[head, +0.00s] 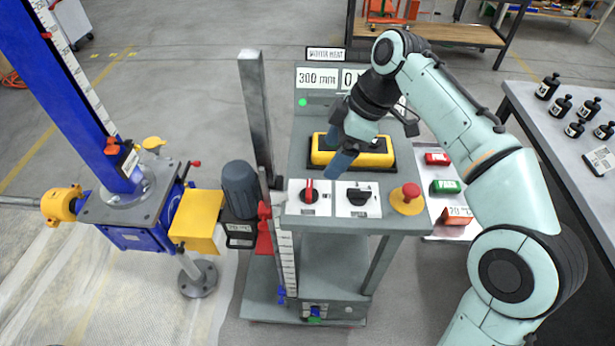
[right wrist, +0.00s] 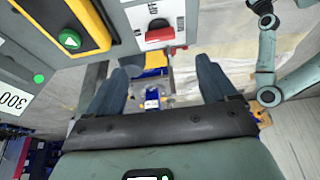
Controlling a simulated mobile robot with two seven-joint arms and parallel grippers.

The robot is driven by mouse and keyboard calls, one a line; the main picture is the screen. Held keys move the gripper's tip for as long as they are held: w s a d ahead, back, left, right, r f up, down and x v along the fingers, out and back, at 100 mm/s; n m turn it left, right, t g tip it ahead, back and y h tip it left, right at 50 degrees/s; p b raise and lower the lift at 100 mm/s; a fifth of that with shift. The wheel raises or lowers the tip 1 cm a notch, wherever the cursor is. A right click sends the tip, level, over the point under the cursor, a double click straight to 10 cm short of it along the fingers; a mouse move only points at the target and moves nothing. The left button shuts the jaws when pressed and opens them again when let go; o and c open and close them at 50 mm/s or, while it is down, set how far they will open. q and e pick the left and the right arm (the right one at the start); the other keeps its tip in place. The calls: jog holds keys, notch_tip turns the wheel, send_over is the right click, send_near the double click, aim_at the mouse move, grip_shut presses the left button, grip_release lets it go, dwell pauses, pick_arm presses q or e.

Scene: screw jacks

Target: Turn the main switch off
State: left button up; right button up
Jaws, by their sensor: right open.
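The main switch (head: 309,193) is a red rotary knob on a white plate at the front left of the grey console. In the right wrist view the red knob (right wrist: 160,34) sits beyond the fingertips, with ON and OFF labels beside it. My right gripper (head: 340,140) is over the console, above and behind the knob, apart from it. In the right wrist view its two fingers (right wrist: 162,66) are spread with nothing between them. My left gripper does not show clearly in either view.
A black rotary knob (head: 359,196) and a red mushroom button (head: 407,197) sit right of the switch. A yellow button box (head: 370,158) lies behind it. A grey post (head: 256,110) rises close on the left.

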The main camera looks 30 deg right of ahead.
aim_at(310, 188)
jog(key=b+x, duration=0.2)
jog(key=x, duration=0.8)
jog(key=shift+f, duration=0.1)
jog(key=shift+w+a+f, duration=0.15)
jog(key=shift+a+f, duration=0.1)
jog(key=shift+f, duration=0.35)
jog(key=c, duration=1.1)
